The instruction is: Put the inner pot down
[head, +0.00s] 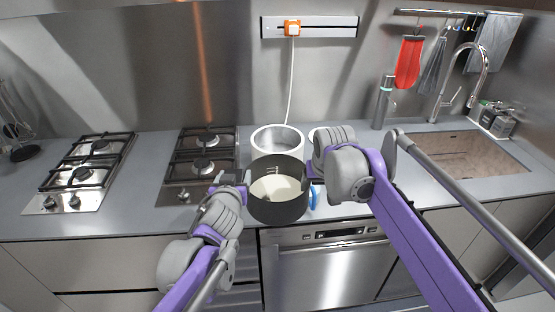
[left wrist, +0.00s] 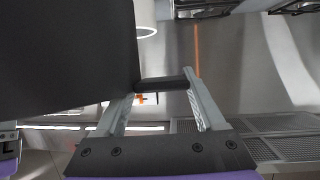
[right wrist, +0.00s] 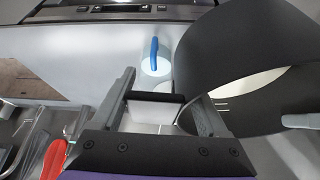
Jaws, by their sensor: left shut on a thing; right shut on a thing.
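The dark inner pot (head: 280,209) is upright in front of the white cooker body (head: 256,149), near the counter's front edge. It has pale contents or a pale inside bottom. My left gripper (head: 243,180) is shut on its left handle, a dark bar between the fingers in the left wrist view (left wrist: 163,84). My right gripper (head: 311,173) is shut on its right handle, seen in the right wrist view (right wrist: 155,97). The pot's dark wall (left wrist: 65,60) fills the left of the left wrist view. I cannot tell whether its base touches the counter.
A white item with a blue handle (right wrist: 155,55) stands close beside the pot on the right. Two gas hobs (head: 90,165) (head: 203,160) lie to the left. A sink (head: 470,155) is at the right. The counter between the hobs is clear.

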